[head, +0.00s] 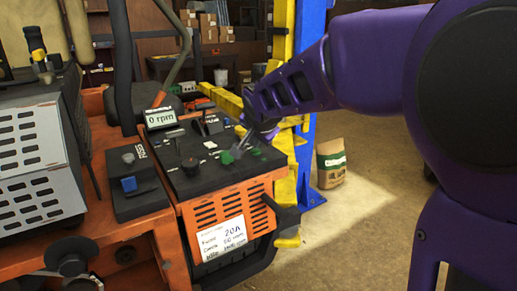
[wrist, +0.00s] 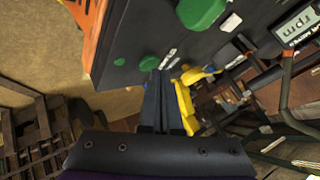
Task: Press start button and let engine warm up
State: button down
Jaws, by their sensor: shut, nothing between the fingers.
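The mower's black control panel (head: 195,178) tops an orange housing with vents. A display (head: 160,118) on it reads "0 rpm". A green button (head: 227,157) sits near the panel's right part; I cannot read a start label. The wrist view shows a large green button (wrist: 200,12) at the top and smaller green ones, one (wrist: 149,62) beside my fingertips. My gripper (head: 240,148) is shut and empty, its tips low over the panel by the green buttons. It also shows in the wrist view (wrist: 160,76). I cannot tell whether the tips touch anything.
A small side box (head: 133,182) with a blue switch stands left. A yellow and blue lift post (head: 307,90) stands behind. A paper bag (head: 331,163) sits on open floor at right.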

aim_at(256, 152)
jog(key=shift+f+b, duration=0.45)
jog(key=shift+b, duration=0.1)
dwell(0.7)
jog(key=shift+r, duration=0.1)
jog(key=shift+r+p, duration=0.35)
jog(key=shift+r, duration=0.4)
jog(key=shift+r, duration=0.1)
jog(key=shift+r+p, duration=1.5)
jog(key=shift+r, duration=0.95)
jog(key=shift+w, duration=0.1)
